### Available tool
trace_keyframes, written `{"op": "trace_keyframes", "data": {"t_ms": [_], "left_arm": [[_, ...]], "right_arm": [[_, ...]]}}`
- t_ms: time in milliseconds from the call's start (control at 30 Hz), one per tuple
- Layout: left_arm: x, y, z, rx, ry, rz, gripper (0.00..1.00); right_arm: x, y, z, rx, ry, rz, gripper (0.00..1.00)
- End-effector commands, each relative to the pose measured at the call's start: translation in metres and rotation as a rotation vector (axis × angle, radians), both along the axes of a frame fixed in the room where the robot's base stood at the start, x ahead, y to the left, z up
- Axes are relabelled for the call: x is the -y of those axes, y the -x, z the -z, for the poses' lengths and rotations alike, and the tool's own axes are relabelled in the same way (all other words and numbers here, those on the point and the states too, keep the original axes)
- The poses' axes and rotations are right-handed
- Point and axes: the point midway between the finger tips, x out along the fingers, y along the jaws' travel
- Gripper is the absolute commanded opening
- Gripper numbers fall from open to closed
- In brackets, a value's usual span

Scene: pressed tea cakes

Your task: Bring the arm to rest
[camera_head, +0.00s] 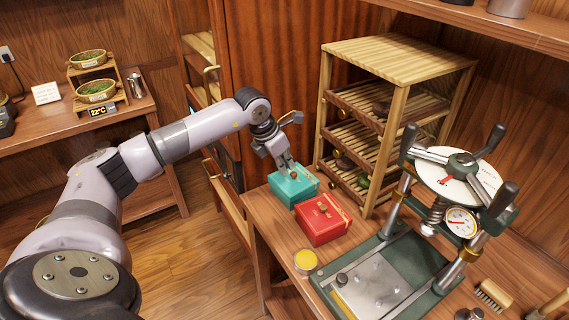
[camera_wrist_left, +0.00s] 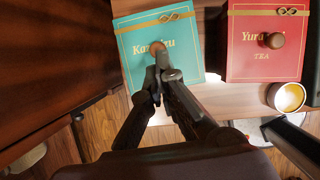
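My left arm (camera_head: 186,138) reaches in from the left in the head view. Its gripper (camera_head: 287,163) hangs just above a teal box (camera_head: 303,186) with a small wooden knob on top. In the left wrist view the gripper (camera_wrist_left: 158,76) points at that teal box (camera_wrist_left: 190,55), lettered in gold. Its fingertips are close together, beside or in front of the wooden knob (camera_wrist_left: 173,75). I cannot tell whether they touch the knob or have a gap between them. My right gripper is not in view.
A red box (camera_head: 322,226) stands beside the teal one on the wooden table (camera_head: 262,225). A small yellow-topped tin (camera_head: 305,260), a green press (camera_head: 400,290) and a slatted rack (camera_head: 325,105) are close by. A side table (camera_head: 35,135) stands at left.

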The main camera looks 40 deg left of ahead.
Motion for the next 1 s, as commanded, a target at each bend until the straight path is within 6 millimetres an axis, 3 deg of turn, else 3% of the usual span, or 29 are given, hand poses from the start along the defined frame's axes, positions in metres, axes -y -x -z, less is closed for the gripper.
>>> {"op": "trace_keyframes", "data": {"t_ms": [1000], "left_arm": [[0.0, 0.0, 0.032, -0.001, 0.0, 0.0, 0.0]], "right_arm": [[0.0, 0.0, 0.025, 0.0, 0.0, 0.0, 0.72]]}}
